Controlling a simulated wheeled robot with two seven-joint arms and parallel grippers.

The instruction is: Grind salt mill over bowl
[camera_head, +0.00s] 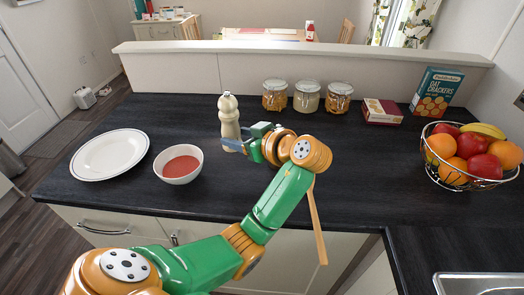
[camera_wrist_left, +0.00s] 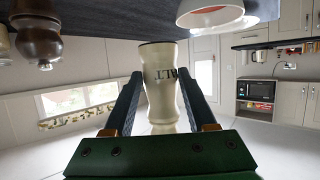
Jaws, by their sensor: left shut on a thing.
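The salt mill (camera_head: 229,116) is cream with a pale knob on top and looks upright in the head view. My left gripper (camera_head: 232,136) is shut on its body. In the left wrist view the salt mill (camera_wrist_left: 160,82) stands between the two dark fingers, with part of its lettering showing upside down. The white bowl (camera_head: 178,176) with red contents sits on the counter just left of the mill. Its rim shows at the top of the left wrist view (camera_wrist_left: 240,22). I cannot tell whether the mill's base touches the counter. My right gripper is out of view.
A white plate (camera_head: 110,155) lies left of the bowl. Several glass jars (camera_head: 306,97), a dark red box (camera_head: 382,111), a cracker box (camera_head: 436,93) and a wire fruit basket (camera_head: 470,182) stand right. A brown mill (camera_wrist_left: 38,32) shows in the wrist view.

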